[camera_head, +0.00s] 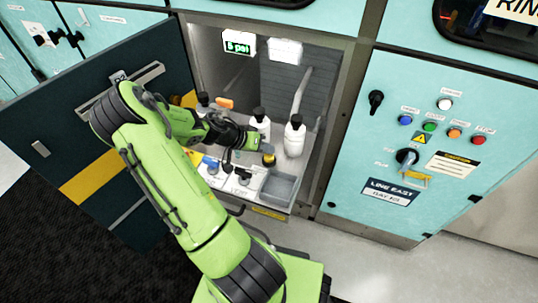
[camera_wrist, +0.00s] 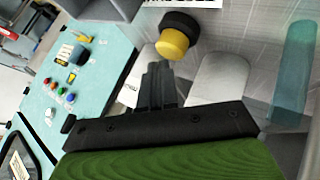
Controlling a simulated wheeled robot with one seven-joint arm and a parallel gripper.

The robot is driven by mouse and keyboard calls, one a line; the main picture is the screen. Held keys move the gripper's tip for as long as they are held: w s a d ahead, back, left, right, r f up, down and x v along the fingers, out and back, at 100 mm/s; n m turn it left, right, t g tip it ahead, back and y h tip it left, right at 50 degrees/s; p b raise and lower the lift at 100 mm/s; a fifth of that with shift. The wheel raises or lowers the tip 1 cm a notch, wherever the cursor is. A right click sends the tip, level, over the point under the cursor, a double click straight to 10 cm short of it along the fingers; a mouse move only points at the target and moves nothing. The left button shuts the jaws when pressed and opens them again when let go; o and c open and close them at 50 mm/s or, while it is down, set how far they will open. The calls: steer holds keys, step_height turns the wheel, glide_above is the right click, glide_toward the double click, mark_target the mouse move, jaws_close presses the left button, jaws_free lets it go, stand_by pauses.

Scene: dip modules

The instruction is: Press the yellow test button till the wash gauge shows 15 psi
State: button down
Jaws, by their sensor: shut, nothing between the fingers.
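The yellow test button (camera_wrist: 172,44) with a black collar is in the upper middle of the wrist view. It also shows in the head view (camera_head: 268,160), inside the open bay. My gripper (camera_wrist: 159,70) is shut and empty, its fingertips right at the edge of the yellow cap. I cannot tell whether they touch it. In the head view my gripper (camera_head: 263,149) reaches into the bay just above the button. The wash gauge (camera_head: 237,47) is a small display with green digits at the back of the bay. It appears to read 5 psi, though the digits are small.
White bottles with black caps (camera_head: 294,138) stand behind and right of my gripper. A grey tray (camera_head: 279,188) lies in front of the button. Blue and black valve handles (camera_head: 210,164) are to the left. The dark door (camera_head: 70,115) stands open at left.

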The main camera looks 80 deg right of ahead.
mark_target(266, 155)
steer(key=shift+f+b, duration=0.65)
stand_by(0.3)
steer(key=shift+r, duration=0.15)
steer(key=shift+r+p, duration=0.7)
steer(key=shift+r, duration=0.25)
steer(key=shift+r, duration=0.1)
steer(key=shift+r+p, duration=1.75)
steer(key=shift+r, duration=0.75)
steer(key=shift+f, duration=0.1)
